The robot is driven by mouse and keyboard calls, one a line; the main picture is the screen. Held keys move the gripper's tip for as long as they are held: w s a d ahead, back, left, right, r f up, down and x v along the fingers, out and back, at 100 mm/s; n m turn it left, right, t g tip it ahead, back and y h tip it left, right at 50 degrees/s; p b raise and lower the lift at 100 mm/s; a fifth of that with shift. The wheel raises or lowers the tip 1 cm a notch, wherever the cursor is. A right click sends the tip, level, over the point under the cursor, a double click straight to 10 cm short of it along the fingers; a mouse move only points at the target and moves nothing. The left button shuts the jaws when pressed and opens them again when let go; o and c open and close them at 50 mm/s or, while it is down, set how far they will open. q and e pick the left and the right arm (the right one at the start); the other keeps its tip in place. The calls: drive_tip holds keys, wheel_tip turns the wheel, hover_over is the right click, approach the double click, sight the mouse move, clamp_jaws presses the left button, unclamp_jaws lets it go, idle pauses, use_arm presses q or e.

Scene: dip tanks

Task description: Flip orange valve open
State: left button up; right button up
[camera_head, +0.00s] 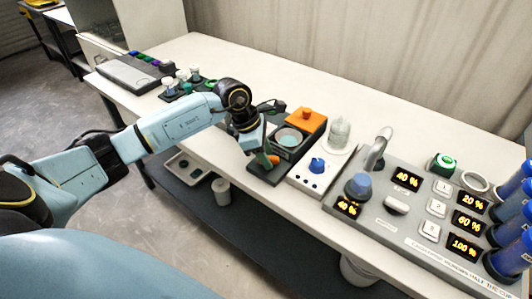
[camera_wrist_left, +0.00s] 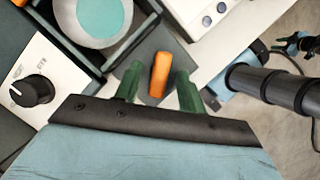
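The orange valve (camera_head: 273,159) is a small handle on a dark base, in front of the dark tank with turquoise liquid (camera_head: 289,137). It also shows in the left wrist view (camera_wrist_left: 160,74) as an elongated orange handle. My left gripper (camera_head: 265,155) is over it, partly hiding it in the head view. In the left wrist view its two green fingers (camera_wrist_left: 158,88) are apart, one on each side of the handle, with gaps showing.
An orange block (camera_head: 305,115) stands behind the tank. A white unit with a blue knob (camera_head: 318,165) and a grey panel (camera_head: 395,225) with displays and a faucet lie to the right. A white dial box (camera_wrist_left: 40,90) is beside the tank. The white bench's back is clear.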

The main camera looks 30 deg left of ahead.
use_arm(q)
clamp_jaws()
drive_tip(key=shift+n, duration=0.4)
drive_tip(key=n+t, duration=0.1)
drive_tip(key=n, duration=0.1)
drive_tip(key=n+y+p, duration=0.1)
drive_tip(key=n, duration=0.1)
drive_tip(key=shift+s+d+n+t, duration=0.1)
drive_tip(key=shift+n+t, duration=0.3)
drive_tip(key=n+y, duration=0.1)
drive_tip(key=n, duration=0.1)
drive_tip(key=n+y, duration=0.1)
drive_tip(key=n, duration=0.2)
drive_tip(key=shift+d+t, duration=0.15)
drive_tip(key=shift+t, duration=0.15)
drive_tip(key=shift+n+y, duration=0.3)
drive_tip(key=shift+n, duration=0.1)
unclamp_jaws()
